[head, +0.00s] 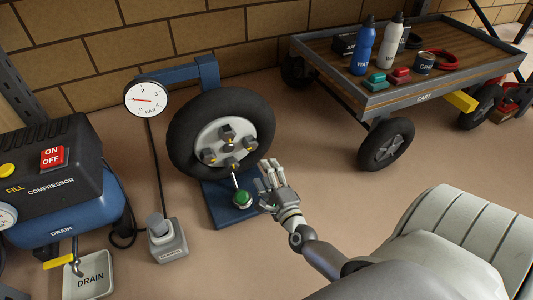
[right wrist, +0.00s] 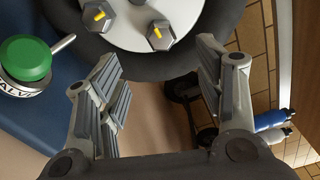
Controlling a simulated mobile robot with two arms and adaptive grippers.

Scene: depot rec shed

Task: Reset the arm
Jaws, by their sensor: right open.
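My right gripper (head: 273,178) is open and empty, just right of the green valve cap (head: 242,198) and in front of the lower right of the mounted wheel (head: 263,115). In the right wrist view the open fingers of the right gripper (right wrist: 160,62) point toward the wheel's tyre, with nothing between them. The green cap (right wrist: 27,60) is left of the fingers there, apart from them. My right arm reaches in from the lower right of the head view. My left gripper is not in view.
The wheel stands on a blue stand (head: 213,207) with a dial gauge (head: 146,99). A compressor (head: 60,190), a drain tray (head: 90,276) and a grey box (head: 167,243) are at left. A cart (head: 425,98) with bottles stands at the back right. Floor right of the gripper is clear.

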